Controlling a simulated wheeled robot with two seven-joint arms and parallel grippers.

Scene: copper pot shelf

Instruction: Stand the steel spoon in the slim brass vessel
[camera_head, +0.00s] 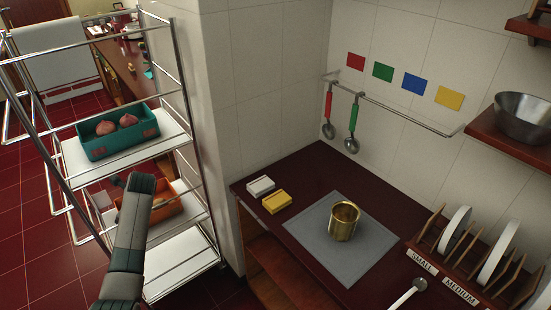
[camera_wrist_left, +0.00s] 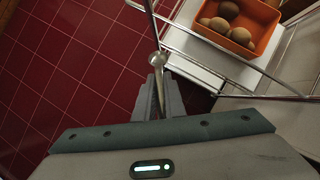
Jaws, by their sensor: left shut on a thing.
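A shiny brass vessel (camera_head: 344,222) stands upright on a grey mat on the dark red counter. It looks empty, though its inside is only partly visible. In the left wrist view my left gripper (camera_wrist_left: 158,88) is shut on a thin metal piece (camera_wrist_left: 155,35) with a rounded part at the fingertips. My right gripper is not in view.
The wire rack (camera_head: 175,90) holds a teal crate (camera_head: 118,142) of onions and an orange crate (camera_head: 165,210). Two ladles (camera_head: 351,135) hang from a wall rail. White and yellow blocks (camera_head: 276,202) and a plate rack (camera_head: 500,275) flank the mat (camera_head: 318,245).

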